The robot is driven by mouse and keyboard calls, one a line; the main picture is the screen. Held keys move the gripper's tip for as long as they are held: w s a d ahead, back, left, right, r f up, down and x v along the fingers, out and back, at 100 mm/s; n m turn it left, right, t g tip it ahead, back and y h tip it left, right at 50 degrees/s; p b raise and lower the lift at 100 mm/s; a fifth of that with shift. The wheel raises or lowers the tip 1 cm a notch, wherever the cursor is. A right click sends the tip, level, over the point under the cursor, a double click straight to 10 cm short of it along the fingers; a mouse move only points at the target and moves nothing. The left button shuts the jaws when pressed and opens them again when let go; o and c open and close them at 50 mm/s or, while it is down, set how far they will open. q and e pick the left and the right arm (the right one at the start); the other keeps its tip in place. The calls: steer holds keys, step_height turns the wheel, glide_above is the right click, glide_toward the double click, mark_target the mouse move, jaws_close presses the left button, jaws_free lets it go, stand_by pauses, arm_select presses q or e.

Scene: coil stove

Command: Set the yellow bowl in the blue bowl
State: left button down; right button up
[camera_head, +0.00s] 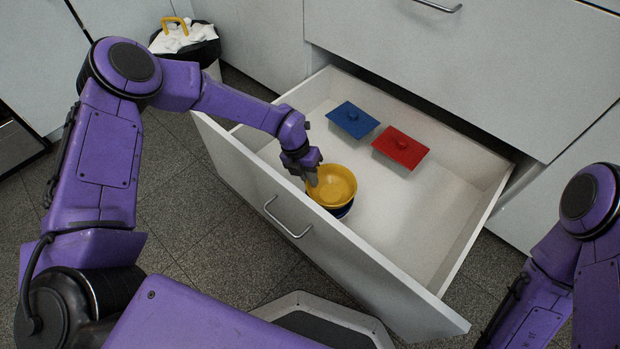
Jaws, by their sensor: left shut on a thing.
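The yellow bowl (335,187) is in the open drawer, near its front left. My left gripper (312,181) is shut on the left rim of the yellow bowl. The blue bowl (343,212) shows only as a dark blue edge below the yellow bowl; most of it is hidden. The yellow bowl is over or in the blue bowl; I cannot tell whether it rests on it. My right arm is at the right edge of the view, and its gripper is out of view.
The drawer (408,230) is pulled out, with free floor on its right. The drawer front (300,222) has a metal handle. A bin (186,42) stands at upper left.

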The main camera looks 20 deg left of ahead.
arm_select(q)
steer(key=shift+f+b, duration=0.4)
steer(key=shift+f, duration=0.25)
arm_select(e)
steer(key=shift+s+f+n+g, duration=0.3)
steer(key=shift+s+f, duration=0.05)
arm_select(q)
steer(key=c, duration=1.2)
jaws_free()
steer(key=p+v, duration=0.6)
steer(key=v, duration=0.7)
steer(key=shift+d+r, duration=0.15)
arm_select(e)
steer(key=w+r+m+t+h, duration=0.1)
steer(key=w+r+m+t, duration=0.1)
steer(key=r, duration=0.4)
steer(key=shift+w+d+r+t, duration=0.15)
steer(key=shift+w+d+t, duration=0.15)
steer(key=shift+w+d, duration=0.15)
steer(key=shift+a, duration=0.1)
